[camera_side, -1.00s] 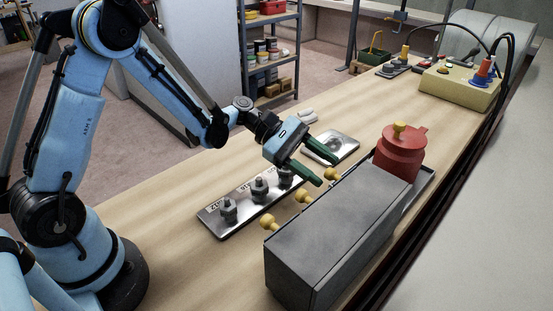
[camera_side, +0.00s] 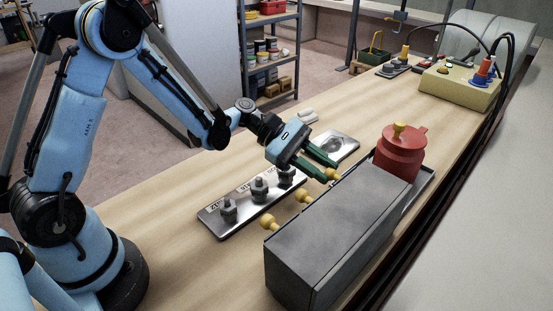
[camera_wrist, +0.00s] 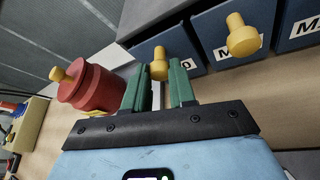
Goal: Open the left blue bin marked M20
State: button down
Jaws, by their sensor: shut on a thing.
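The left blue bin (camera_wrist: 145,50) is in the wrist view, at the left end of a row of blue bins in a grey cabinet (camera_side: 340,230). Its label is mostly hidden; only a final 0 shows. Its yellow knob (camera_wrist: 159,66) stands between the green fingers of my gripper (camera_wrist: 161,84), which is shut on it. In the side view my gripper (camera_side: 329,171) is at the knob nearest the red pot. The bin fronts face away from the side view, and no clear gap shows at the left bin.
A red lidded pot (camera_side: 400,152) stands beside the cabinet. A metal tray with several grey fittings (camera_side: 259,189) and a second metal plate (camera_side: 345,149) lie on the bench before the bins.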

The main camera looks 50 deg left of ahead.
jog(key=shift+a+f, duration=0.95)
jog(key=shift+a, duration=0.25)
jog(key=c, duration=0.9)
grip_release()
jog(key=v, duration=1.2)
jog(key=shift+d+r, duration=0.1)
